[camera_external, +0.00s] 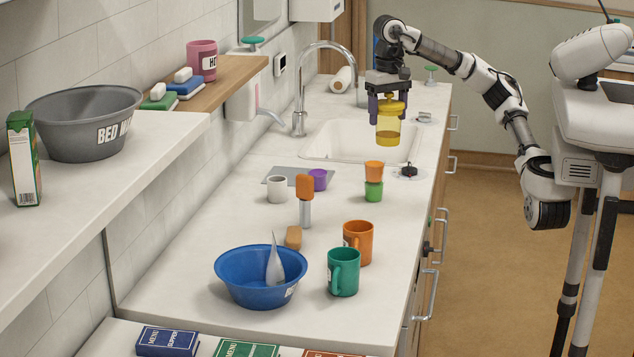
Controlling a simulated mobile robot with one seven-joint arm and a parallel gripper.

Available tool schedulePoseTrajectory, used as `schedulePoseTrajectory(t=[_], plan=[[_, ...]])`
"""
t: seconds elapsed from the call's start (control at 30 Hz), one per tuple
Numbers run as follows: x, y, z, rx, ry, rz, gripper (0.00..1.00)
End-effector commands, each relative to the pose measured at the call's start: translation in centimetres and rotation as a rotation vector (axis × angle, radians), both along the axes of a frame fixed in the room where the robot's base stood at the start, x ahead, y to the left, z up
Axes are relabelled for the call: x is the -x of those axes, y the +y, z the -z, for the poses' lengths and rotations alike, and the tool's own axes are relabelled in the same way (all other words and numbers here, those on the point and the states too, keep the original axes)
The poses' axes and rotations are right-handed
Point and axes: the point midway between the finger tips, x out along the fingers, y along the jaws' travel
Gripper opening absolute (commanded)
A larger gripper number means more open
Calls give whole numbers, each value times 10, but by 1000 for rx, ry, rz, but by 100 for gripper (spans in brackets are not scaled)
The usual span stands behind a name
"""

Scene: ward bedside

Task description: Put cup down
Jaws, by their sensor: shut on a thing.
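My gripper (388,105) is shut on a yellow see-through cup (388,132) with a yellow lid. It holds the cup upright in the air, seen in front of the sink (340,148). The countertop (215,213) lies below. An orange mug (358,242) and a green mug (343,272) stand near the right edge of the counter. A white cup (277,189) and a small purple cup (318,180) stand by a grey mat (283,171).
A blue bowl (240,291) with a pale pointed object stands at the front. An orange-handled item (305,186) stands mid-counter. An orange-and-green stack (374,190) is near the right edge. A faucet (298,112) rises behind the sink. The counter's left middle is clear.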

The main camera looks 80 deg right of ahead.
Motion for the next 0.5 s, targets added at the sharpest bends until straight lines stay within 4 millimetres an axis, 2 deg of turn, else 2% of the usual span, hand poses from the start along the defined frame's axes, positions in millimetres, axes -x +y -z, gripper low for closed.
schedulePoseTrajectory(t=[0.03,0.13,0.3,0.4,0.5], plan=[[-12,-1,-8,-9,-2,-11,48],[-43,-4,-14,-23,-8,-47,48],[-98,-11,-14,-24,-8,-111,48],[-122,-13,-11,-14,-6,-142,48],[-138,-15,-7,-4,-2,-163,48]])
